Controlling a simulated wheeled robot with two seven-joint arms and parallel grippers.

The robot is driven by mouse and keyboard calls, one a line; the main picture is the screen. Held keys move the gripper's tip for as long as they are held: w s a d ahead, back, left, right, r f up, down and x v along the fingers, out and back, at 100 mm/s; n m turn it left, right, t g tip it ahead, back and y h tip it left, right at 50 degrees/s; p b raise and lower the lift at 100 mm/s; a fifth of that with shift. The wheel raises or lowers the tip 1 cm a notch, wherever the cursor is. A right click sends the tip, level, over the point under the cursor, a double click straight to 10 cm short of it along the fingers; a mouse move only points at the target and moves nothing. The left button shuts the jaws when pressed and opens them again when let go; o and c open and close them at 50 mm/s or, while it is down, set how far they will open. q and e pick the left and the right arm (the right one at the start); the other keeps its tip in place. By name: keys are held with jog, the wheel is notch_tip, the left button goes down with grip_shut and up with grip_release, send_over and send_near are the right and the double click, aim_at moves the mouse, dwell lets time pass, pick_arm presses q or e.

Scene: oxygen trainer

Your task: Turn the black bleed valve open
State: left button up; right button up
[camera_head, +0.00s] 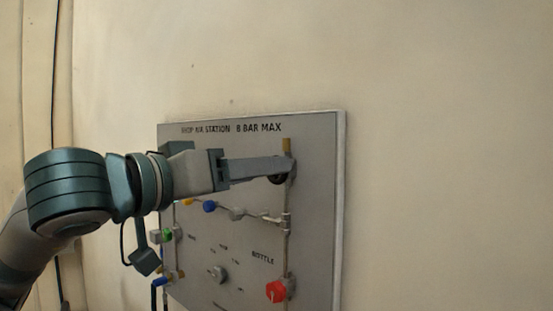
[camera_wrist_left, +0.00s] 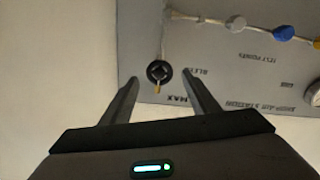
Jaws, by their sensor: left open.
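The black bleed valve (camera_head: 278,178) is a small dark round knob near the top right of the grey panel (camera_head: 318,215). In the head view my left gripper (camera_head: 285,166) reaches across the panel to it, and the fingers partly cover the knob. In the left wrist view the black bleed valve (camera_wrist_left: 158,71) lies ahead of and between the two fingertips of my left gripper (camera_wrist_left: 162,86), which are apart with a gap on each side. I cannot tell whether a finger touches it. My right gripper is not in view.
Bare wall (camera_head: 450,150) lies to the right.

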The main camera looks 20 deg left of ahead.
pick_arm(q)
jog(key=shift+p+x, duration=0.55)
jog(key=shift+x, duration=2)
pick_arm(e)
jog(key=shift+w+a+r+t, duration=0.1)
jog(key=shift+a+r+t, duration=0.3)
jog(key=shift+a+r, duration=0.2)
pick_arm(q)
jog(key=c, duration=1)
jog(key=shift+c, duration=0.2)
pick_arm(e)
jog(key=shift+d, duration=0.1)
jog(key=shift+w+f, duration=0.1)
